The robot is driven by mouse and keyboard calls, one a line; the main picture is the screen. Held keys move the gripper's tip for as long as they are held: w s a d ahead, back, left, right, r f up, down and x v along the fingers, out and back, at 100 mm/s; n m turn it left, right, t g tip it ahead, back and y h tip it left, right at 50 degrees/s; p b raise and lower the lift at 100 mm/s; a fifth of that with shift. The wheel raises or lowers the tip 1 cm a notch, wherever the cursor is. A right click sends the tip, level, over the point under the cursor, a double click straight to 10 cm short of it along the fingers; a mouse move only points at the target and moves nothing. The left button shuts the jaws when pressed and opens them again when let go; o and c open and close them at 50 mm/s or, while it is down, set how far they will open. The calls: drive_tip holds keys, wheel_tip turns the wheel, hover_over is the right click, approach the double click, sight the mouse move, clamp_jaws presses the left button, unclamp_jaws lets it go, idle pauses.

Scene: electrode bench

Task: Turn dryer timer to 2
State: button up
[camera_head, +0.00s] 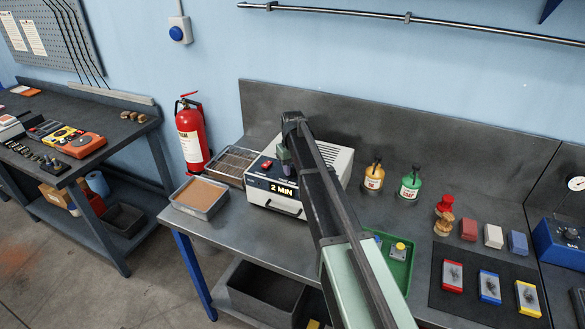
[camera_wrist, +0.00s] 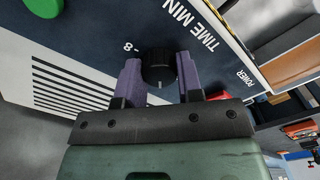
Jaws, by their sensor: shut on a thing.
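The dryer (camera_head: 338,163) is a white box with a dark front panel, standing on the bench against the back wall. The black timer knob (camera_wrist: 158,68) shows in the wrist view, beside the "TIME MIN" lettering and a printed 8. A short pale mark on the knob points toward my gripper's base. My gripper (camera_wrist: 158,65) is shut on the knob, with one purple finger on each side. In the head view my gripper (camera_head: 284,151) is at the dryer's panel, and my arm hides the knob and part of the dryer.
A tray of brown material (camera_head: 200,194) and a wire rack tray (camera_head: 233,163) sit left of the dryer. Yellow (camera_head: 373,177) and green (camera_head: 410,185) bottles stand to its right. A green tray (camera_head: 399,270) lies partly behind my arm. A fire extinguisher (camera_head: 190,138) hangs at the left.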

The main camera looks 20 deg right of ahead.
sight(293, 168)
drive_tip(key=o, duration=0.9)
wheel_tip(293, 168, up, 11)
drive_tip(key=p, duration=1)
drive_tip(key=shift+f+p, duration=0.1)
drive_tip(key=shift+p, duration=0.3)
drive_tip(key=s+a+f+b, duration=0.2)
drive_tip(key=s+f+b, duration=0.2)
drive_tip(key=s, duration=0.6)
drive_tip(key=s+a+f+m+b, duration=0.1)
drive_tip(key=s+f+b, duration=0.4)
drive_tip(key=s, duration=0.6)
drive_tip(key=s+a+f+m+b, duration=0.1)
drive_tip(key=s+a+f+b, duration=0.2)
drive_tip(key=s, duration=0.8)
drive_tip(key=shift+s+a+f+b, duration=0.1)
drive_tip(key=shift+a+f+b, duration=0.1)
drive_tip(key=shift+f+b, duration=0.4)
drive_tip(key=shift+s+a+f+b, duration=0.1)
drive_tip(key=shift+a+f+b, duration=0.05)
drive_tip(key=shift+f+b, duration=0.4)
